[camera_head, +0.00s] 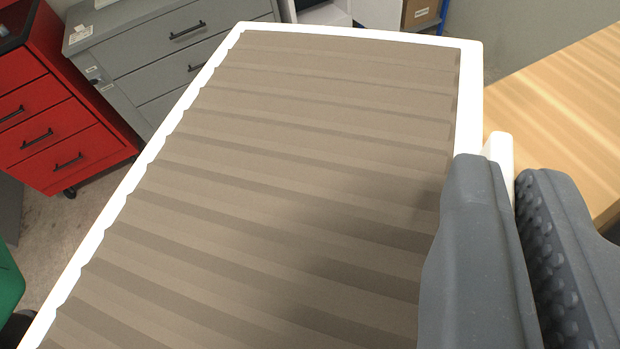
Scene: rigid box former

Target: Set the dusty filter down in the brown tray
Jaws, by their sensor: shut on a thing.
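The dusty filter (290,180) is a large panel of brown-grey pleats in a white frame, and it fills the middle of the view. My gripper (512,185) is at the lower right, its grey padded fingers shut on the white edge of the filter's frame at the right side. The near end of the filter runs out of the bottom of the picture. The brown tray is not in view.
A wooden table top (560,110) shows at the right, behind my gripper. A red drawer cabinet (50,125) on casters and a grey drawer cabinet (165,50) stand at the upper left. A green object (8,285) is cut off at the left edge. Bare floor (75,215) shows between.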

